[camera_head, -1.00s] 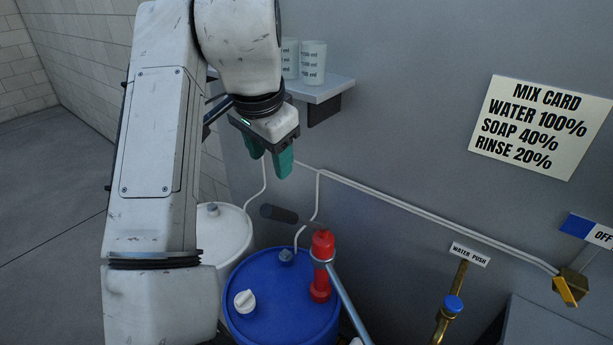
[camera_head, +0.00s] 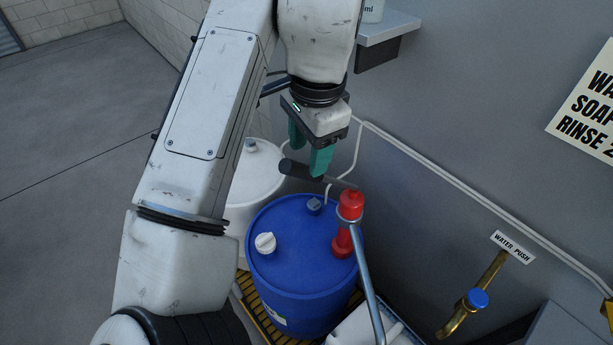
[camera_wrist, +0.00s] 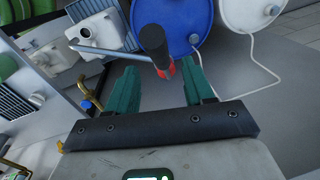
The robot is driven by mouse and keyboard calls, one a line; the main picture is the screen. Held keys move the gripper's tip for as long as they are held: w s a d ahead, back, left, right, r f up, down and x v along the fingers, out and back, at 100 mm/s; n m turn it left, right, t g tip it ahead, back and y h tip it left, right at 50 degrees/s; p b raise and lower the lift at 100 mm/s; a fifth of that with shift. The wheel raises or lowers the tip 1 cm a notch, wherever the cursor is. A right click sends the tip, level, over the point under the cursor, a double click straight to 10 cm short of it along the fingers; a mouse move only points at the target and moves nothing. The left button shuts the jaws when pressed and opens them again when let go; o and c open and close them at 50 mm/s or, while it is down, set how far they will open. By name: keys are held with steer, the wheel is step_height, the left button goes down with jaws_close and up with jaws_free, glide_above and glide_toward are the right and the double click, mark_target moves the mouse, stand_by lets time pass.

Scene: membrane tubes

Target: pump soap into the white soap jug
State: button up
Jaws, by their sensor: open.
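A red hand pump (camera_head: 347,225) stands on a blue drum (camera_head: 300,290), with a dark handle grip (camera_head: 296,170) to its left and a steel spout (camera_head: 366,285) running down to the front. My gripper (camera_head: 308,160) is open and empty, at the handle grip. In the wrist view the grip's end (camera_wrist: 153,40) appears between the open fingers (camera_wrist: 161,68); I cannot tell whether they touch it. A white jug (camera_head: 358,328) is partly visible near the spout at the bottom edge. The wrist view shows two white jugs, one near the spout (camera_wrist: 102,28).
A white drum (camera_head: 262,185) stands behind the blue one, partly hidden by my arm. The grey wall with a white hose (camera_head: 430,170) is close on the right. A brass water tap with a blue button (camera_head: 477,298) is at lower right. Open floor lies left.

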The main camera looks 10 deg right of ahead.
mark_target(306, 166)
steer(key=shift+w+a+f+b, duration=0.1)
steer(key=shift+w+f+b, duration=0.1)
steer(key=shift+f+b, duration=1.25)
steer(key=shift+w+a+f+b, duration=0.1)
steer(key=shift+w+f+b, duration=0.05)
steer(key=shift+f+b, duration=1.3)
steer(key=shift+f+p, duration=0.2)
steer(key=shift+p, duration=0.15)
jaws_close()
